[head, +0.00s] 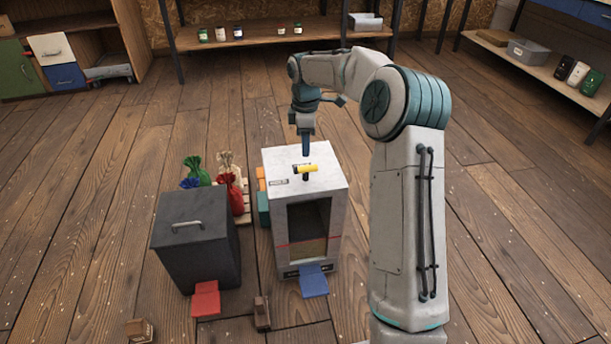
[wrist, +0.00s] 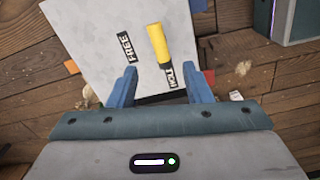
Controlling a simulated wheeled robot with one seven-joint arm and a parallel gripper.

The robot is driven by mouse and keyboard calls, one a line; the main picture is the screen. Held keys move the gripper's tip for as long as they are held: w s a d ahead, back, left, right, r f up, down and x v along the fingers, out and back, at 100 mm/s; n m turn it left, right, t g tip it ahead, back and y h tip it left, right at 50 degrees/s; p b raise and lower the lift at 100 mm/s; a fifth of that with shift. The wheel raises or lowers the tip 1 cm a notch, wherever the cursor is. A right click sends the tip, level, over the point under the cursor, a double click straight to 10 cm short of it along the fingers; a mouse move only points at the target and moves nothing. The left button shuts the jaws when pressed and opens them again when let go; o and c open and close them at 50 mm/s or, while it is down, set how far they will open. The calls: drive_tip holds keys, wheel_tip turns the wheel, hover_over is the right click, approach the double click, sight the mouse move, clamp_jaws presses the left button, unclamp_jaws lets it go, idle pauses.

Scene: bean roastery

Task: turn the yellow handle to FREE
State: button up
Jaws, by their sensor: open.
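The yellow handle (head: 308,169) sits on a black mount on top of a white, open-fronted cabinet (head: 326,176). In the wrist view the handle (wrist: 158,43) lies lengthwise, its near end beside a black label (wrist: 174,84) that seems to read HOLD. The FREE label (wrist: 127,48) is to the left, apart from the handle. My gripper (head: 306,153) points down over the back part of the cabinet top. In the wrist view its blue fingers (wrist: 160,72) are apart, one each side of the handle's near end, with nothing gripped. Their height above the top is unclear.
A dark lidded bin (head: 195,246) stands left of the cabinet. Red (head: 206,298) and blue (head: 313,281) pedals jut out in front. Tied sacks (head: 236,190) stand behind the bin. Small brown blocks (head: 262,313) lie on the floor. Shelves line the back; floor to the left is clear.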

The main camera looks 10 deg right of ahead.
sight(306, 172)
wheel_tip(306, 172, down, 11)
drive_tip(key=b, duration=0.4)
